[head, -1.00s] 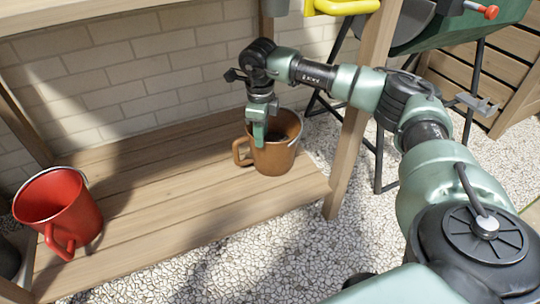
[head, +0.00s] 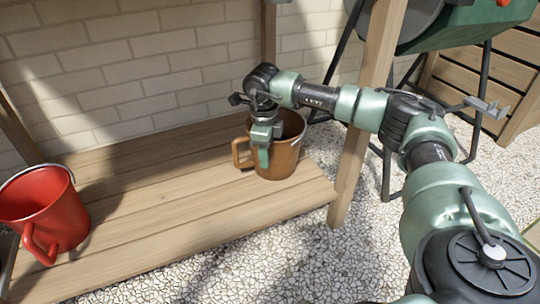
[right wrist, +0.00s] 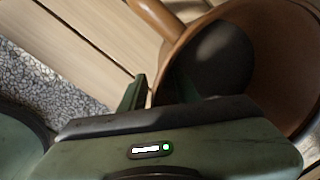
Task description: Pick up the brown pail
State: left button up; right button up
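The brown pail (head: 284,160) stands upright on the low wooden shelf (head: 170,215), near its right end, with its side handle pointing left. My right gripper (head: 263,155) is at the pail's near-left rim, pointing down. In the right wrist view the pail (right wrist: 290,75) fills the upper right, its inside dark. There the gripper (right wrist: 160,92) has its fingers apart, one outside the pail's wall and one inside it. The gripper looks open, with the rim between the fingers; firm contact does not show. My left gripper is out of view.
A red pail (head: 48,215) stands at the shelf's left end. A wooden post (head: 365,120) rises just right of the brown pail, behind my right forearm. A brick wall (head: 130,75) backs the shelf. Gravel (head: 270,250) covers the ground in front.

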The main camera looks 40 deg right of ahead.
jog(key=shift+r, duration=0.1)
grip_shut()
dwell(1.2)
